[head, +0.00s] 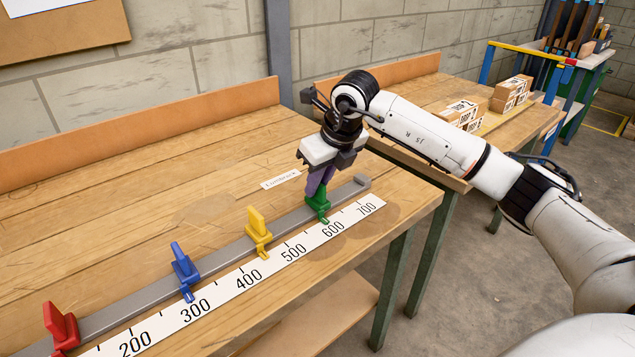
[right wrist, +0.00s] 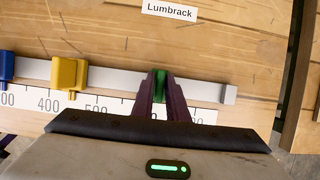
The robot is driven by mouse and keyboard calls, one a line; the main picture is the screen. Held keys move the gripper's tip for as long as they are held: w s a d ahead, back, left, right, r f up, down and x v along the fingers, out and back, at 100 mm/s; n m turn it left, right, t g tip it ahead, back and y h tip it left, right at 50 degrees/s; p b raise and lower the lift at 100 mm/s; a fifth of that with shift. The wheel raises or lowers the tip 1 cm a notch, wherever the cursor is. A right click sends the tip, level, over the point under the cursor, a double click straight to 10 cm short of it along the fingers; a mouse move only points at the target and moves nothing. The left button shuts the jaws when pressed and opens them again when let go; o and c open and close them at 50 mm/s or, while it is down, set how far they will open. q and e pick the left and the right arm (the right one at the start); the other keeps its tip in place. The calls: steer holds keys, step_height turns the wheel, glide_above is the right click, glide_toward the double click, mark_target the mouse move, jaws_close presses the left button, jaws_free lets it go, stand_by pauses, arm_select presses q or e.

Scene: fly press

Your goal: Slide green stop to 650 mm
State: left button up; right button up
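The green stop (head: 318,203) sits on the grey rail (head: 215,262), with its pointer close to the 600 mark of the white scale (head: 240,287). In the right wrist view the green stop (right wrist: 160,84) shows between the purple fingers. My right gripper (head: 319,181) reaches down from above, its fingers closed on both sides of the stop's upright tab. The fingers hide part of the tab. It also shows in the right wrist view (right wrist: 161,95), where the fingers hide part of the scale.
On the same rail stand the yellow stop (head: 258,230) near 450, the blue stop (head: 184,268) near 300 and the red stop (head: 60,325) at lower left. The rail right of the green stop is free up to its end piece (head: 361,181). A "Lumbrack" label (head: 281,180) lies behind.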

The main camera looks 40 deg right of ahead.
jaws_close()
steer(key=d, duration=0.5)
steer(key=shift+w, duration=0.2)
steer(key=shift+o, duration=2.3)
jaws_free()
steer(key=v, duration=1)
steer(key=shift+r, duration=0.25)
steer(key=shift+f, duration=0.1)
